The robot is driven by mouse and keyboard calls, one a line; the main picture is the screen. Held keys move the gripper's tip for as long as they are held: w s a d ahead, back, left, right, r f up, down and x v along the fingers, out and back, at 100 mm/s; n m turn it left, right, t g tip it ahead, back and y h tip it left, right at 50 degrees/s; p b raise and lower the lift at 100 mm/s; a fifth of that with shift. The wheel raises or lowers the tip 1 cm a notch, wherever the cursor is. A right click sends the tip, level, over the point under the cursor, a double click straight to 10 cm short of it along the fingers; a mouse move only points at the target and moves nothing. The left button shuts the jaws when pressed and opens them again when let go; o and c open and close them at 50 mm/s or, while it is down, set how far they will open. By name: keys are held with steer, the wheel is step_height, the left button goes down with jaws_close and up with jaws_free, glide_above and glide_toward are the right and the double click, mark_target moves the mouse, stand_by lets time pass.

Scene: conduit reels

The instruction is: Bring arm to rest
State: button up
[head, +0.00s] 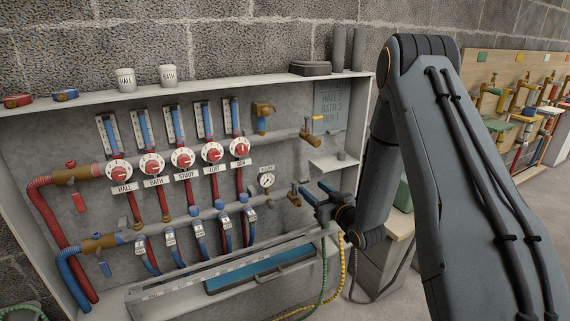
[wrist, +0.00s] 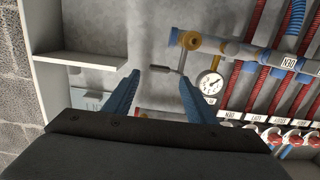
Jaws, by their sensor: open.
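My gripper (head: 322,190) is at the right part of the manifold cabinet (head: 60,130), its blue fingers pointing left toward the pipe ends. In the wrist view my gripper (wrist: 160,92) has its two blue fingers spread apart, with nothing held between them. A brass valve (wrist: 189,40) with a grey lever shows beyond the fingertips; I cannot tell how far off it is. My arm is folded high on the right in the head view and hides part of the wall and bench.
A pressure gauge (head: 267,181) sits left of the gripper, and a small shelf (head: 335,163) is just above it. Red dials (head: 182,158) line the cabinet. Green and yellow hoses (head: 342,262) hang below. A bench (head: 394,250) stands behind my arm.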

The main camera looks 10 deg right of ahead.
steer(key=s+a+r+m+g+h, duration=0.15)
steer(key=s+a+r+g, duration=0.35)
steer(key=s, duration=0.9)
steer(key=s+a+r+g+h+p, duration=0.15)
steer(key=s+r+g, duration=0.35)
steer(key=s, duration=0.9)
steer(key=s+a+r+g+h+b, duration=0.1)
steer(key=s+a+r+g+h, duration=0.15)
steer(key=s+g, duration=0.8)
steer(key=s+d+r+m+t+p, duration=0.2)
steer(key=d+r+p, duration=0.4)
steer(key=p, duration=0.7)
steer(key=shift+s+d+r+t, duration=0.25)
steer(key=shift+s+r+t, duration=0.25)
steer(key=shift+s+t, duration=0.4)
